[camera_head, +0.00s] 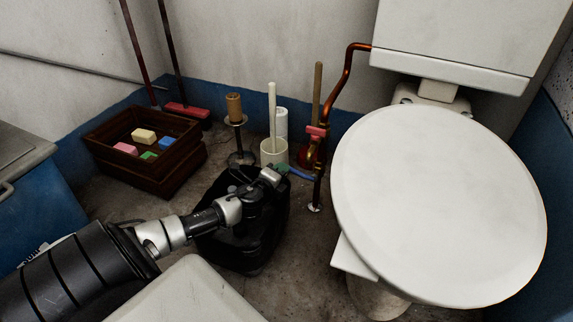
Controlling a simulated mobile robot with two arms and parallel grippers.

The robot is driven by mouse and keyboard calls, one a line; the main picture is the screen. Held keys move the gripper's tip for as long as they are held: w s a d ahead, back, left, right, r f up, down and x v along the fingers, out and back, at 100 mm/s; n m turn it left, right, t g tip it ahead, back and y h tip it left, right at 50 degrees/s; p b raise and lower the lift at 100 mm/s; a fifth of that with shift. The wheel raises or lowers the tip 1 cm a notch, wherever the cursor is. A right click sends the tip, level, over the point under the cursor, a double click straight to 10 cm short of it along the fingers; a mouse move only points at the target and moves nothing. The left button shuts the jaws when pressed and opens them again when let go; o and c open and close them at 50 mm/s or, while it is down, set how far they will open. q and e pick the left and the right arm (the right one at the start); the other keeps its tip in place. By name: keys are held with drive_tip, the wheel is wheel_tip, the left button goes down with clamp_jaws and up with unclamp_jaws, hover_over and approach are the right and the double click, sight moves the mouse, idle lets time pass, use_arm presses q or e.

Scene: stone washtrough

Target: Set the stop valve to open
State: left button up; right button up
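A copper supply pipe (345,72) runs from the cistern down to the floor, left of the toilet. Low on it is what looks like the stop valve, with a blue lever (300,173) sticking out to the left, roughly level. My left gripper (279,171) is at the left end of this lever, over the black bin. A small green patch shows at its tip. The fingers are small and dark, so I cannot tell whether they are closed or touch the lever. The valve body is dark and hard to make out. My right gripper is out of view.
A black bin (243,250) stands under my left arm. Behind are a toilet brush holder (274,152), a roll stand (235,108) and a plunger (317,85). A wooden crate (150,178) holds coloured blocks. The toilet lid (440,205) fills the right side.

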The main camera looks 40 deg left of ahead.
use_arm(q)
drive_tip(key=shift+b+x, duration=0.75)
drive_tip(key=shift+x, duration=1.2)
clamp_jaws()
